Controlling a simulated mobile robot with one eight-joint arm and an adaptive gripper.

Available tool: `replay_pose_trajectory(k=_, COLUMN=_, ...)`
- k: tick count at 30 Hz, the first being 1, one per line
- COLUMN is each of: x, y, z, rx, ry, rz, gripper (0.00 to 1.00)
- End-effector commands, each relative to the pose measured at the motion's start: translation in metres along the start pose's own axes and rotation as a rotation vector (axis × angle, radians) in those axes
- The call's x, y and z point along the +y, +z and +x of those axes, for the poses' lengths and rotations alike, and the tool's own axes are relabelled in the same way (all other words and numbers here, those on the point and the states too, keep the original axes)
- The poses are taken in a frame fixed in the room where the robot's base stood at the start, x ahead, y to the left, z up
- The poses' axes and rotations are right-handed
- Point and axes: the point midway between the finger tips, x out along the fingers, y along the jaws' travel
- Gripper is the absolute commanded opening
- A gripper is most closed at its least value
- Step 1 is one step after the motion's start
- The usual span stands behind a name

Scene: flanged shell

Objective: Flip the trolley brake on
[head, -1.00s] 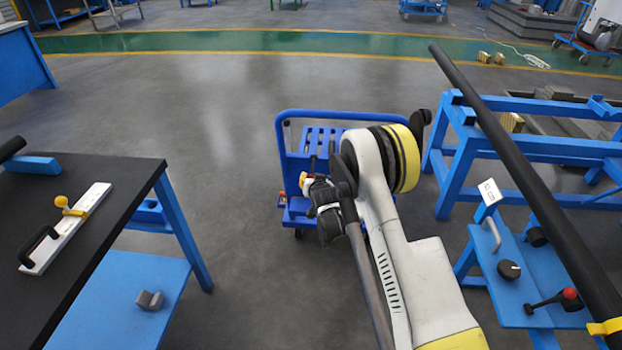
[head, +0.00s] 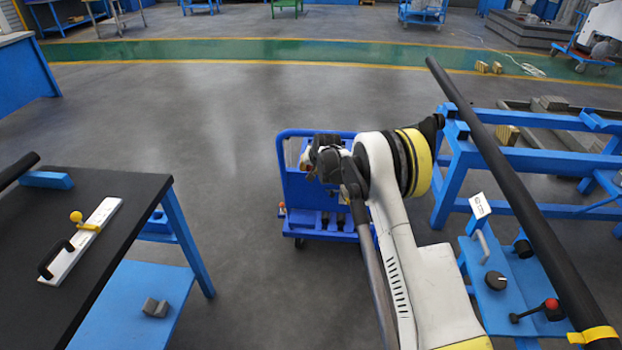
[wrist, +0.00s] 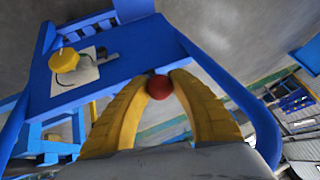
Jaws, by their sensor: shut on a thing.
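The blue trolley (head: 298,190) stands on the floor at the middle of the head view, with its push rail at the top. In the wrist view my gripper's (wrist: 160,78) two yellow fingers close around a round red knob (wrist: 159,88), in front of a blue trolley surface (wrist: 120,72). The red knob touches the fingers on both sides, and its stem is hidden. In the head view my gripper (head: 309,158) is small and partly hidden by my wrist, over the trolley's upper part. How the brake is set cannot be told.
A yellow round knob (wrist: 65,62) sits on a white plate left of my fingers. A black-topped table (head: 120,215) stands left. A blue bench (head: 515,285) with controls and a long black pipe (head: 520,190) stand right. The floor behind the trolley is clear.

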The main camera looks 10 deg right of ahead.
Motion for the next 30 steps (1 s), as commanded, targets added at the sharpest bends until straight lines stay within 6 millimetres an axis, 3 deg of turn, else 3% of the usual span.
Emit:
replay_pose_trajectory(k=3, x=-0.003, y=-0.017, z=-0.001, rx=0.004, ry=0.001, rz=0.001, gripper=0.00)
replay_pose_trajectory(k=9, x=-0.006, y=-0.030, z=-0.002, rx=0.005, ry=0.001, rz=0.001, gripper=0.00)
replay_pose_trajectory(k=30, x=-0.007, y=-0.041, z=-0.004, rx=0.009, ry=0.001, rz=0.001, gripper=0.00)
